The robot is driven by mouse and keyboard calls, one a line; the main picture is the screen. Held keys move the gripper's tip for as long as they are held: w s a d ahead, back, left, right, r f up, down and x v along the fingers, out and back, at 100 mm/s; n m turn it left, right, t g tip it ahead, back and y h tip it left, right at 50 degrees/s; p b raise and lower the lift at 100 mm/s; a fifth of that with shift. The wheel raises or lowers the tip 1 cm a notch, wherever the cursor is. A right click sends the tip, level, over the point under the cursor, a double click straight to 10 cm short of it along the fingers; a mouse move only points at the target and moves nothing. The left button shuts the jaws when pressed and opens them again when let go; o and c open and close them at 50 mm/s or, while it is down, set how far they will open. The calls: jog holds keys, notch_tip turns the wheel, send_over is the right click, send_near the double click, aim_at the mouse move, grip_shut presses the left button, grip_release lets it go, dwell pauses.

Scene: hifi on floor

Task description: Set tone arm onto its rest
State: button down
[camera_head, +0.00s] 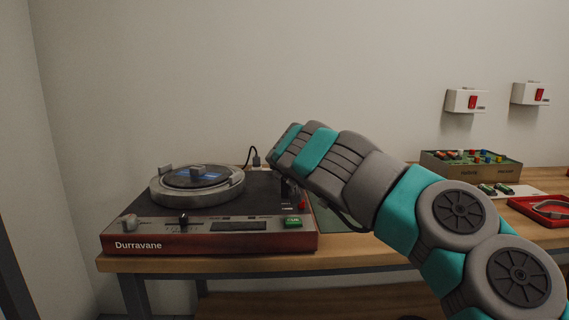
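A record player (138,242) marked "Durravane", with a dark top and red front, stands on the left end of the wooden table. Its round grey platter (170,199) carries a dark disc with a blue label (194,178). I cannot clearly make out the tone arm or its rest; the player's back right part is largely behind my arm. My arm reaches in from the right. My gripper (287,189) appears only as a small dark shape low over the player's right side, and its fingers cannot be made out. I cannot tell whether it touches or holds anything.
A green button (292,222) and small knobs line the player's front. A black plug and cable (255,160) are behind it. To the right stand a box of coloured pieces (440,166) and a red tray (522,206). Two white wall boxes with red switches (461,101) hang above.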

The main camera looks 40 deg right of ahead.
dwell(0.3)
jog(key=c, duration=0.9)
grip_release()
jog(key=shift+d, duration=0.1)
jog(key=shift+o, duration=0.2)
jog(key=shift+s, duration=0.1)
jog(key=v, duration=0.7)
jog(key=shift+s+a, duration=0.25)
jog(key=shift+r, duration=0.15)
